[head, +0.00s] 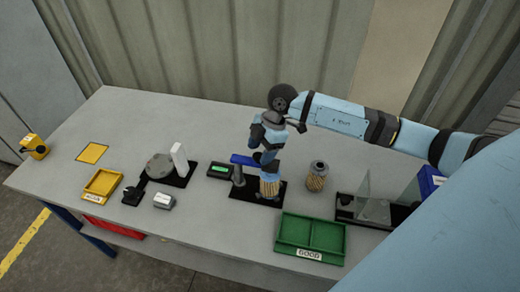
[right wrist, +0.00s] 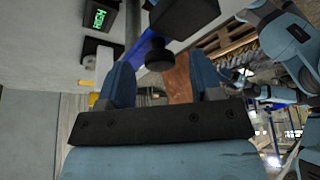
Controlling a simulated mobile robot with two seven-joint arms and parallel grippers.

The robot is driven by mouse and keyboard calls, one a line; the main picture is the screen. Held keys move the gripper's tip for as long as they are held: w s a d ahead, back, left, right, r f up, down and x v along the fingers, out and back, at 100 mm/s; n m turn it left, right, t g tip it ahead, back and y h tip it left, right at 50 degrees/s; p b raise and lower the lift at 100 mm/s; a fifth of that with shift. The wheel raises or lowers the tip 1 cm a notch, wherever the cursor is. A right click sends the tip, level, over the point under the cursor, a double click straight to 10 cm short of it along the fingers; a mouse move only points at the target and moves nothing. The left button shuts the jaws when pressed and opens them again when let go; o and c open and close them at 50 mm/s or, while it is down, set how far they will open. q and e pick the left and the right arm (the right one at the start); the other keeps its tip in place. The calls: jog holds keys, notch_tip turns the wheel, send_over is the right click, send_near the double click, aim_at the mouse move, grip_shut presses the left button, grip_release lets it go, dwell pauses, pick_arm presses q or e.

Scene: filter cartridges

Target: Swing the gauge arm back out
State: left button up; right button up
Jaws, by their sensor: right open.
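The gauge stands mid-table in the head view, with a black base (head: 272,201), a post and a blue gauge arm (head: 242,160). The arm reaches over a tan pleated filter cartridge (head: 269,188) standing on the base. My right gripper (head: 266,157) points down over the blue arm and hides part of it. In the right wrist view its two blue fingers (right wrist: 161,78) are apart, with a black knob (right wrist: 157,54) showing between them. Whether the fingers touch the knob I cannot tell. My left gripper is in neither view.
A green-lit readout (head: 219,170) sits just left of the gauge. A second cartridge (head: 317,177) stands to the right. A green GOOD tray (head: 310,256) is in front, and clear upright plates (head: 364,190) stand further right. The yellow tray (head: 103,183) is at left.

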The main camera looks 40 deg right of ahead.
jog(key=shift+a+f, duration=0.15)
jog(key=shift+f, duration=0.25)
grip_shut()
